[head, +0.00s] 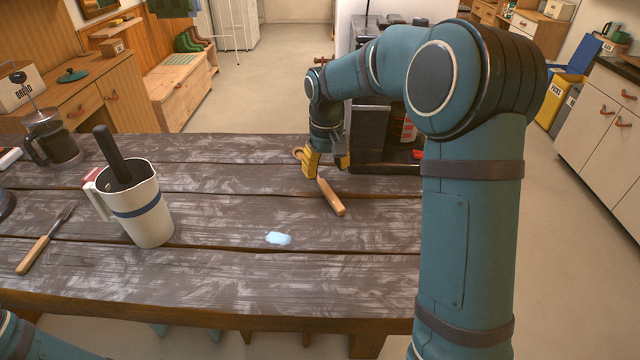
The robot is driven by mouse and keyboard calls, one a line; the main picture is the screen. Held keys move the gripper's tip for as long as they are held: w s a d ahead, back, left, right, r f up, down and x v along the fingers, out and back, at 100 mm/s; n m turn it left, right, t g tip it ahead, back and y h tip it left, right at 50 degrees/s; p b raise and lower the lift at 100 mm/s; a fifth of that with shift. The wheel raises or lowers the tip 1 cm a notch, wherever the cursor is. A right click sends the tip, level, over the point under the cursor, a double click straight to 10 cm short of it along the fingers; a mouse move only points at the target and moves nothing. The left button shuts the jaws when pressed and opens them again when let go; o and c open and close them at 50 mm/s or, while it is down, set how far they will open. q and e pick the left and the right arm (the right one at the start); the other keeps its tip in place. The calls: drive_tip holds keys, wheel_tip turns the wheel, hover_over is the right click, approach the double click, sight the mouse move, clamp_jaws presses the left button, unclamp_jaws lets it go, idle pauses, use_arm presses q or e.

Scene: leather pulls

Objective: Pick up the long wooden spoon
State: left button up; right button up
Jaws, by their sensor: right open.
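The long wooden spoon (331,197) lies on the dark plank table (220,280), near its right side. Its pale handle points toward me and slightly right. A rounded wooden end shows just left of the gripper; the part between is hidden by a finger. My right gripper (327,165) is open, pointing down with its yellow fingers low over the far part of the spoon. I cannot tell whether the fingers touch it. My left gripper is out of view.
A cream jug (148,214) with a dark handle in it stands at left, beside a wooden-handled fork (45,240) and a glass press (52,145). A pale blue patch (278,238) lies mid-table. A dark box-like unit (380,135) stands close behind the right gripper.

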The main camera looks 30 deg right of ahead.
sight(326, 187)
drive_tip(key=shift+f+b, duration=0.6)
drive_tip(key=shift+f, duration=2.6)
drive_tip(key=shift+s, duration=0.1)
clamp_jaws()
